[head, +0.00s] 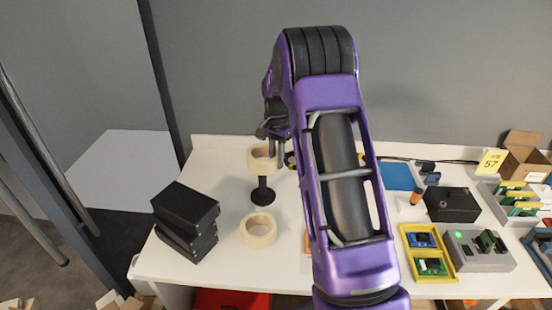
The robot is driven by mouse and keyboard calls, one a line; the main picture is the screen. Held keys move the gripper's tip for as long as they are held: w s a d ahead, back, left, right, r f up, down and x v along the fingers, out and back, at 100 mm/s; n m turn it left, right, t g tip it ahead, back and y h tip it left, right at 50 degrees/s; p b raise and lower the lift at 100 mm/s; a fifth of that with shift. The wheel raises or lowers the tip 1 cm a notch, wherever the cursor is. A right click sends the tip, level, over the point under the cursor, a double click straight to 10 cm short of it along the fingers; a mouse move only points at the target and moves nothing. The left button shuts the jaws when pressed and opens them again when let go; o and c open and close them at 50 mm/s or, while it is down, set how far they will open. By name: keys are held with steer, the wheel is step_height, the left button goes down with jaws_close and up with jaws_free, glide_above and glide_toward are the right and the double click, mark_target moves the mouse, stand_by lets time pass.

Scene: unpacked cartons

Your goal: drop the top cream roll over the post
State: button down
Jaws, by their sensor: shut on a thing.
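My gripper (270,136) points down beside the purple arm, at the back of the white table. It is shut on a cream roll (261,163) by its upper rim; the arm partly hides the fingers. The black post (263,185) stands upright on a round foot directly below this roll in the picture. The roll covers the post's top in this view; I cannot tell whether the roll is around it or above it. Another cream roll (258,218) lies flat on the table in front of the post.
Stacked black boxes (186,212) stand left of the post. Right of my arm are a yellow tray (407,239) with circuit boards, a grey device (466,259), a black box (452,205) and a blue mat (400,175). A small carton (522,160) stands at the far right.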

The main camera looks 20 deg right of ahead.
mark_target(276, 167)
steer(key=shift+f+b, duration=0.6)
steer(key=shift+f, duration=0.95)
steer(key=shift+f, duration=0.1)
steer(key=shift+f+b, duration=1.25)
steer(key=shift+f, duration=0.85)
steer(key=shift+c, duration=1.6)
jaws_free()
steer(key=shift+r, duration=0.15)
steer(key=shift+r+p, duration=1.75)
steer(key=shift+r, duration=2.2)
